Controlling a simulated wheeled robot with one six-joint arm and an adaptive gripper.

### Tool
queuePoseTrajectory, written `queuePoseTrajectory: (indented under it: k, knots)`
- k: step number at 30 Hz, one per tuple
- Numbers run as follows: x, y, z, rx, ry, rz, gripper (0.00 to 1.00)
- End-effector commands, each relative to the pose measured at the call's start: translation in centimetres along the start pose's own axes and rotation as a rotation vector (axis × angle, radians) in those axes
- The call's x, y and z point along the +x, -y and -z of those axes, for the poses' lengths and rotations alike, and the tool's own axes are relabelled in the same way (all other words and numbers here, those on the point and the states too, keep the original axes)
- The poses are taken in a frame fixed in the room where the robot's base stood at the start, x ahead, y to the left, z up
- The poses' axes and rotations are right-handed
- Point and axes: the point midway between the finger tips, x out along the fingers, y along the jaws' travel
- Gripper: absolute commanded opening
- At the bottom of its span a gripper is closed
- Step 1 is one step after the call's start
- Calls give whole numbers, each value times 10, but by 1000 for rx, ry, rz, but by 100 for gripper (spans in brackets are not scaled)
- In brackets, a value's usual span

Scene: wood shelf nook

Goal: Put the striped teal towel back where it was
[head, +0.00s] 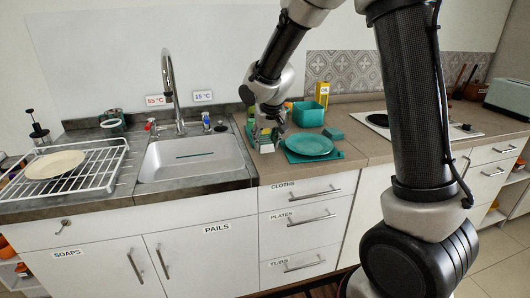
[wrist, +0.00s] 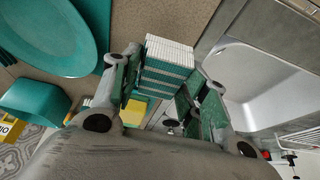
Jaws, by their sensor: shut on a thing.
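The striped teal towel (wrist: 168,65) is a folded block with teal and white bands. It sits between the two fingers of my gripper (wrist: 165,92), which is shut on it. In the head view my gripper (head: 266,132) is low at the counter, between the sink and the teal plate. The towel (head: 266,147) is small there and partly hidden by the fingers. I cannot tell whether its underside touches the counter.
A teal plate (head: 310,144) lies on a teal mat (head: 340,155) just right of my gripper. A teal tub (head: 308,115) and yellow box (head: 322,90) stand behind. The sink (head: 190,160) is left. Drawers labelled cloths (head: 310,190), plates and tubs are closed below.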

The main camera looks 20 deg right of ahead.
Motion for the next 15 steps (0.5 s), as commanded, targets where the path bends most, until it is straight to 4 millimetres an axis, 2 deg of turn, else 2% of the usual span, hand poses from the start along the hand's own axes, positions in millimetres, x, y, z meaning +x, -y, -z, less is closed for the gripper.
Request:
queuePoseTrajectory:
  k: [9, 15]
  knots:
    - [37, -1, -16, 0, 1, -1, 25]
    - [40, 0, -16, 1, -1, 2, 25]
